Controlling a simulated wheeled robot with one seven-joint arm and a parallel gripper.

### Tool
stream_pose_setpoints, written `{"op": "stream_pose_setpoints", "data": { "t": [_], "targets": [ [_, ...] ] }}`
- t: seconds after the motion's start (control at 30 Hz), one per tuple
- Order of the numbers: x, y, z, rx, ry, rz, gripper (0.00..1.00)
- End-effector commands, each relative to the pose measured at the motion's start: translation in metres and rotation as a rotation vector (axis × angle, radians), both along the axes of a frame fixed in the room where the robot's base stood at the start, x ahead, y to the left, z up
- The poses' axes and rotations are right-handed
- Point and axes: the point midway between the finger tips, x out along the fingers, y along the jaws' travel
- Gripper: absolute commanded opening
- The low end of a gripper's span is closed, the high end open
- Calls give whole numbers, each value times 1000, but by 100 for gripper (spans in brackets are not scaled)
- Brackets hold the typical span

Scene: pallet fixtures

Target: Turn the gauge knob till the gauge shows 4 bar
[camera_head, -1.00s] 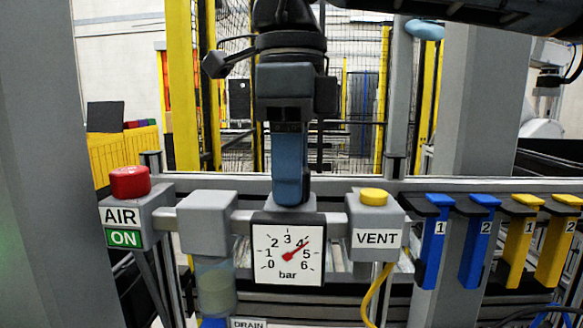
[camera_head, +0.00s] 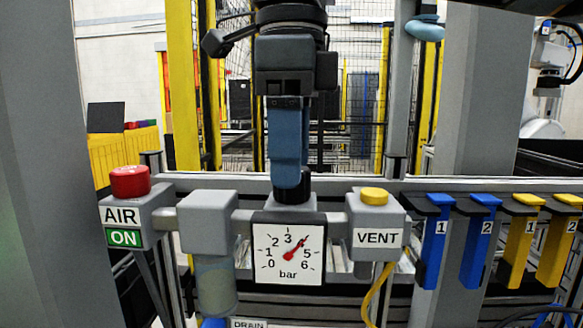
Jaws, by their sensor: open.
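The gauge (camera_head: 270,271) has a white square face marked 0 to 6 bar. Its red needle points up and right and covers the 4, so it reads at or very near 4. A dark knob (camera_head: 293,188) stands upright on the grey regulator body (camera_head: 289,204) above the gauge. My gripper (camera_head: 289,168) comes straight down from above with blue fingers, seen nearly edge-on. It is open, its tips at the height of the knob's top. I cannot tell whether a finger still touches the knob.
A red button (camera_head: 130,181) tops the AIR box on the left, which shows ON. A yellow button (camera_head: 374,196) tops the VENT box (camera_head: 375,221) close on the right. Blue and yellow numbered handles (camera_head: 436,240) hang further right. Free air lies above the rail.

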Motion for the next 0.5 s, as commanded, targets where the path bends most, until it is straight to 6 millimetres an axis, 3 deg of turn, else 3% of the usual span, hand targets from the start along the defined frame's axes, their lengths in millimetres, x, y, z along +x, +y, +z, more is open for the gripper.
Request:
{"op": "stream_pose_setpoints", "data": {
  "t": [0.23, 0.5],
  "targets": [
    [0, 1, 41, 2, -3, -1, 67],
    [0, 0, 57, 1, -1, 1, 67]
  ]
}}
